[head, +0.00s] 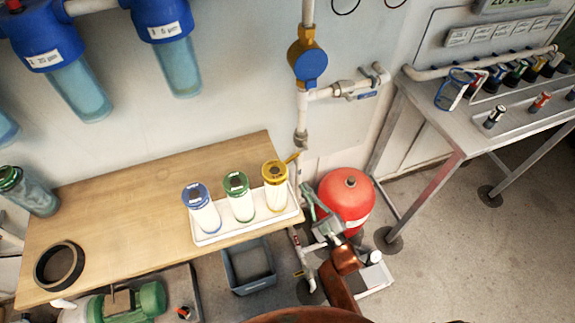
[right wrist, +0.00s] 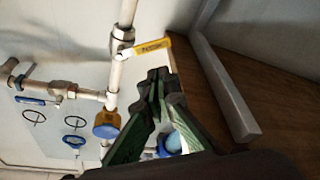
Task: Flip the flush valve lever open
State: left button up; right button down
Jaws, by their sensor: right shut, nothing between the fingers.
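A yellow valve lever (head: 293,157) sticks out sideways to the left of the vertical white pipe, by the table's right end. In the right wrist view, the lever (right wrist: 153,47) points right from its metal valve body (right wrist: 122,38) and carries a small label that I cannot read. My right gripper (head: 312,196) is below the lever in the head view, beside the pipe and apart from the lever. In the wrist view its fingertips (right wrist: 159,74) are together and empty, close to the lever but with a visible gap. My left gripper is not in view.
A wooden table (head: 120,200) holds a white tray (head: 215,239) with three capped cartridges beside the pipe. A red tank (head: 346,198) stands just behind my right gripper. A blue-handled branch valve (head: 367,95) and a blue-and-yellow fitting (head: 308,63) are higher up.

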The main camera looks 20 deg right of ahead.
aim_at(293, 158)
jog(key=shift+r, duration=0.35)
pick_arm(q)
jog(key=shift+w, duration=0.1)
pick_arm(e)
jog(key=shift+w+a, duration=0.1)
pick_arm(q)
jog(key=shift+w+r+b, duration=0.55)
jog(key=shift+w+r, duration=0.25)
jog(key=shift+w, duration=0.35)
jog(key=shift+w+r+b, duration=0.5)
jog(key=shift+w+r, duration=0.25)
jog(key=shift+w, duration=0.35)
pick_arm(e)
jog(key=x, duration=0.9)
jog(key=shift+w+r, duration=0.15)
jog(key=shift+w, duration=0.2)
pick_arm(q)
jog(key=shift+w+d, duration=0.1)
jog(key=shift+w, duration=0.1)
pick_arm(e)
jog(key=shift+n, duration=0.3)
